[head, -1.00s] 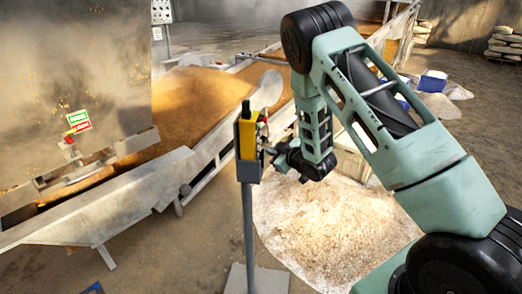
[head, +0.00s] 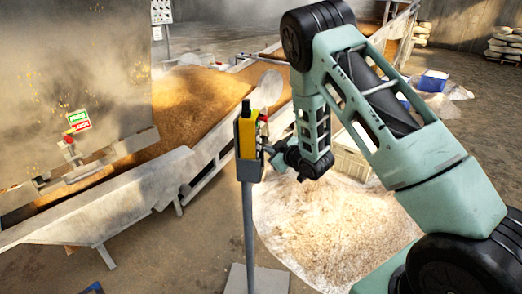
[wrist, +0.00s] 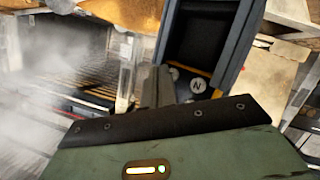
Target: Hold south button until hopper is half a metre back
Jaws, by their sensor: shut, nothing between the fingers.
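A yellow pendant (head: 247,138) sits in a grey holder on a post in the middle of the head view. In the wrist view its dark box (wrist: 205,40) fills the top centre. A round button marked N (wrist: 198,86) shows on it, with a second round button (wrist: 174,73) partly hidden to its left. No south mark is readable. My gripper (head: 267,150) is shut and empty at the pendant's right side; its fingers (wrist: 157,86) overlap the button area. I cannot tell whether they touch a button. What seems to be the hopper (head: 75,75) is the big grey metal body at left.
A sloping metal trough (head: 120,205) and a bed of brown grain (head: 190,105) lie behind the post. A pale grain heap (head: 325,225) covers the floor at right, with a crate (head: 350,155) behind my arm. Steam hangs at left.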

